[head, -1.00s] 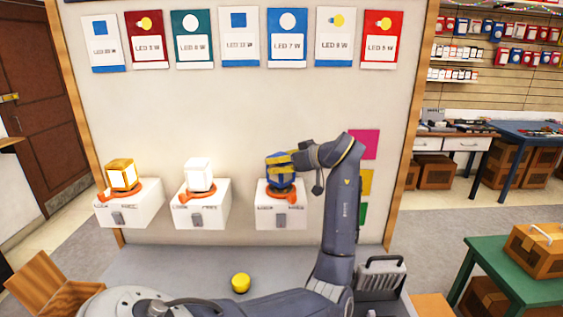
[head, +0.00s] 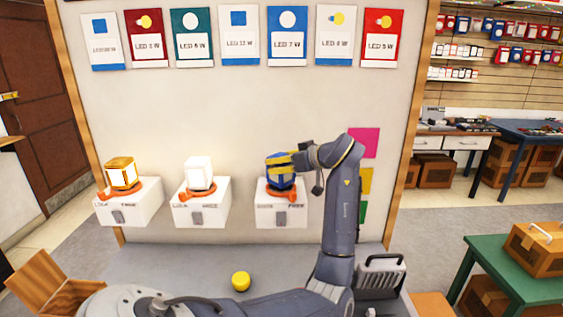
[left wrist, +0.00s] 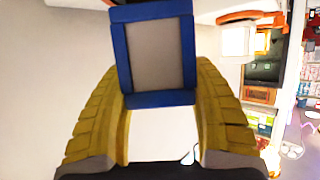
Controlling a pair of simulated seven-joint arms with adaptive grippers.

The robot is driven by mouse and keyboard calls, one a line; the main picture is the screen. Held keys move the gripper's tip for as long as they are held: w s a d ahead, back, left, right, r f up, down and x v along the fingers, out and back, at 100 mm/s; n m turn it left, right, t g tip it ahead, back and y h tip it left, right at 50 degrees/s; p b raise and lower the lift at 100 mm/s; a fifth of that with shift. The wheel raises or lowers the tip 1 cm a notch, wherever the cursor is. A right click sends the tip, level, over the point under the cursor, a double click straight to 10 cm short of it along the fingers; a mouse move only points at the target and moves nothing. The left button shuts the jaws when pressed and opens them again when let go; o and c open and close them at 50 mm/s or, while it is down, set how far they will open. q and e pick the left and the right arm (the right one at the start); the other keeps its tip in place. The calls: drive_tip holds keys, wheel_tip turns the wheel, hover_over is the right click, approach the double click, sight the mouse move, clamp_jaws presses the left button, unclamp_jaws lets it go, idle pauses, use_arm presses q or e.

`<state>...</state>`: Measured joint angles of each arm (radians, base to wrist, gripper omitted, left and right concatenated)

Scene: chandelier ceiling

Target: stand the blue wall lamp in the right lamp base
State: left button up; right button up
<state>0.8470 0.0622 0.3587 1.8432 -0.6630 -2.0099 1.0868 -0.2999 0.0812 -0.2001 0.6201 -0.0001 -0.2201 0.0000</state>
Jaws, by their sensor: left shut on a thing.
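The blue wall lamp (head: 272,171), a small blue-framed box with a pale panel, is upright at the right lamp base (head: 281,217), a white wall block with an orange ring (head: 279,193). My left gripper (head: 281,166) is shut on the lamp, its yellow fingers on either side. In the left wrist view the lamp's blue frame (left wrist: 160,99) shows between the two fingers. The lamp's bottom is at the ring; I cannot tell whether it is fully seated. My right gripper is not in view.
A gold lamp (head: 122,172) and a white lamp (head: 199,172) stand in the left and middle bases. A yellow round thing (head: 240,281) lies on the grey surface below. Packaged LED cards (head: 287,35) hang above. A grey handled box (head: 381,273) is beside my arm.

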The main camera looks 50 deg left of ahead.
use_arm(q)
drive_tip(key=shift+f, duration=0.45)
idle(0.3)
drive_tip(key=o, duration=1.4)
